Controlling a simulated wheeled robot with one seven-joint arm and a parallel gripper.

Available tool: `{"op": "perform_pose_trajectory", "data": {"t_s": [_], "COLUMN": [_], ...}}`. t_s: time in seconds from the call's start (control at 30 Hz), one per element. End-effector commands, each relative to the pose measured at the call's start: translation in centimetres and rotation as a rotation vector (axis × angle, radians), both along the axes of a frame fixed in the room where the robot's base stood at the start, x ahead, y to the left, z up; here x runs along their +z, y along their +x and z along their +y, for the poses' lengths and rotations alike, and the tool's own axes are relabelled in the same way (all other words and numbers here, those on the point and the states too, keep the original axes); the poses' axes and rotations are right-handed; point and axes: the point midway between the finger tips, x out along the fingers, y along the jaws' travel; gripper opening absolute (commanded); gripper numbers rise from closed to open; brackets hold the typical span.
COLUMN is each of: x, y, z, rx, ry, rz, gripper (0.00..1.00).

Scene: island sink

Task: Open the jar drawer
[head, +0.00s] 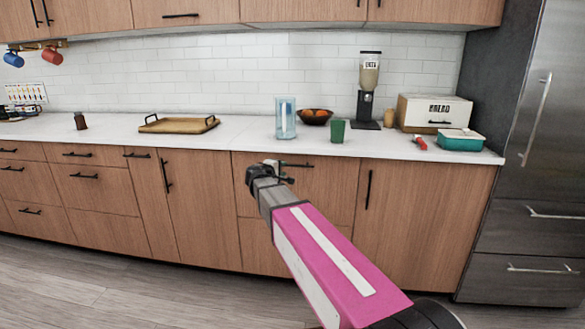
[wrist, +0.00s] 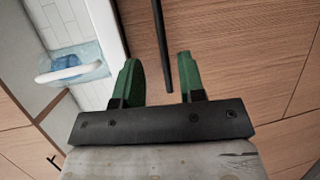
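The wooden drawer (head: 325,190) under the counter has a horizontal black handle (head: 300,165). A translucent blue jar or pitcher (head: 285,118) stands on the counter above it; a blue vessel with a white handle also shows in the wrist view (wrist: 72,66). My gripper (head: 284,173) is at the drawer front, by the left part of the handle. In the wrist view its two green fingers (wrist: 160,78) are apart, with the black handle bar (wrist: 162,45) appearing between them. I cannot tell whether a finger touches it. The arm hides part of the drawer front.
A green cup (head: 338,131), a fruit bowl (head: 315,117) and a dispenser (head: 368,90) stand on the counter (head: 245,138). A cabinet door with a vertical handle (head: 368,190) is to the right. The steel fridge (head: 545,120) is at far right. Open floor (head: 100,280) lies left.

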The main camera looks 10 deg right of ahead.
Motion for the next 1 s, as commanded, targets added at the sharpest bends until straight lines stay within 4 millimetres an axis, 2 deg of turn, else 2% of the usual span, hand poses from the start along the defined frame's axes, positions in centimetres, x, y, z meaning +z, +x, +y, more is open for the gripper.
{"op": "perform_pose_trajectory", "data": {"t_s": [0.2,0.4,0.6,0.93,1.0], "x": [-0.8,-1.4,-1.6,-1.7,-1.7], "y": [3.3,5.4,6.4,6.5,6.5], "z": [-2.7,-4.6,-5.6,-5.7,-5.7], "rx": [-0.002,-0.002,-0.001,-0.001,-0.001], "ry": [0.002,0.002,0.002,0.002,0.002], "rz": [0.001,0.001,0.001,0.001,0.001], "gripper": [0.37,0.37,0.37,0.37,0.14]}}
